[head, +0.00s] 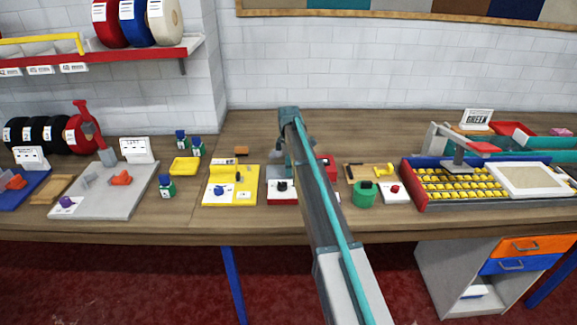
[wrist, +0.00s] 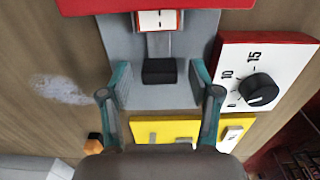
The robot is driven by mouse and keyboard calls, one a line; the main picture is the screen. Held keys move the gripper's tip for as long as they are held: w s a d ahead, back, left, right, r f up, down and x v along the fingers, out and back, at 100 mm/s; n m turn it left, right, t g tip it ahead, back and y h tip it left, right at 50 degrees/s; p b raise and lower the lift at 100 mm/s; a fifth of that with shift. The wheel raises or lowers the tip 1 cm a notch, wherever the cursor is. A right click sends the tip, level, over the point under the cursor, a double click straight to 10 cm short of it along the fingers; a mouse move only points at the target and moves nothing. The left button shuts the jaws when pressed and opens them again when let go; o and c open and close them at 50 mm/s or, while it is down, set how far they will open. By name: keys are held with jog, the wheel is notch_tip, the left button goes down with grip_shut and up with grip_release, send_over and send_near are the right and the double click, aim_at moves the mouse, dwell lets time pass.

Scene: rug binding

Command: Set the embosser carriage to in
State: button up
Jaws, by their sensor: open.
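I take the embosser to be the grey machine (wrist: 185,45) with a red top part (wrist: 240,4) in the wrist view. My gripper (wrist: 160,84) is open, one teal finger on each side of the block, with gaps to both. Whether the fingers are level with the block is unclear. In the head view my gripper (head: 284,160) is over this machine, and my arm hides most of it; a red part (head: 327,161) shows beside the arm.
A white dial panel with a black knob (wrist: 258,89) stands close to the right finger. A yellow unit (wrist: 165,130) lies below the fingers in the wrist view; it also shows in the head view (head: 217,192). Bare table (wrist: 55,50) is on the wrist view's left.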

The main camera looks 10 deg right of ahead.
grip_shut()
jog(key=shift+s+d, duration=0.15)
jog(key=shift+d, duration=0.7)
jog(key=shift+s+d, duration=0.15)
jog(key=shift+d, duration=0.7)
grip_release()
jog(key=shift+d, duration=0.1)
jog(key=shift+r, duration=0.1)
jog(key=shift+r, duration=0.25)
notch_tip(320, 180, up, 11)
jog(key=shift+r, duration=0.2)
